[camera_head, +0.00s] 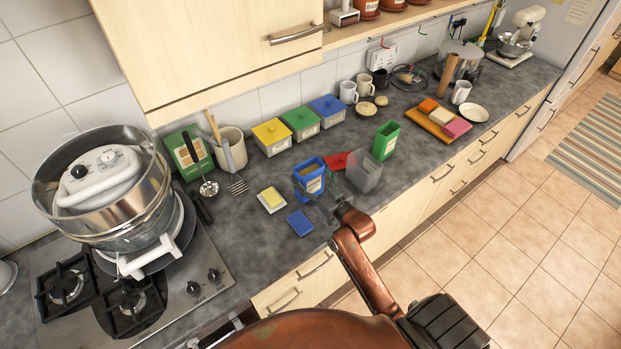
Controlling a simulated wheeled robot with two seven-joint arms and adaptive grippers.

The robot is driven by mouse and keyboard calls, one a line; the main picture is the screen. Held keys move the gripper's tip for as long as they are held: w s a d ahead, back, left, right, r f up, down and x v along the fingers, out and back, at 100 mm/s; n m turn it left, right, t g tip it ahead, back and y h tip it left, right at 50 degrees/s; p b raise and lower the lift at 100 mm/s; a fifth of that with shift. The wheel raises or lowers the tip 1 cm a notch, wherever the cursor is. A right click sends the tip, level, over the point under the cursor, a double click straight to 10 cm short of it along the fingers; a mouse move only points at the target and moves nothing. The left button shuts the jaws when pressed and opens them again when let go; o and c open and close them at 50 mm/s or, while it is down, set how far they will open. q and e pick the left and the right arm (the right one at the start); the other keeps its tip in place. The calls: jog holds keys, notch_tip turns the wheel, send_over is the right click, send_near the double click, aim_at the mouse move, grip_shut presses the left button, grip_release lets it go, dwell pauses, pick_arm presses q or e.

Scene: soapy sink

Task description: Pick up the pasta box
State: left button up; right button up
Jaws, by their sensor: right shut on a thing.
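A blue open box (310,181) with a pale label and tan contents, which looks like the pasta box, is at the middle of the counter. It appears slightly tilted. My right gripper (328,192) reaches in from the lower right and is shut on the right side of this box. The fingertips are small and partly lost against the box and the dark counter. I cannot tell whether the box is clear of the counter. My left gripper is not in view.
A clear container (367,171), red lid (335,162) and green open box (386,141) stand close on the right. The hob (200,255) with stacked pots is far left. Lidded canisters (272,138) line the wall.

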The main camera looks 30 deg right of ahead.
aim_at(318, 171)
jog(key=s+r, duration=0.1)
jog(key=r, duration=0.1)
jog(key=s+r, duration=0.4)
jog(key=shift+r, duration=0.1)
jog(key=s+r+p, duration=0.6)
jog(key=s+r, duration=0.3)
jog(key=shift+d, duration=0.15)
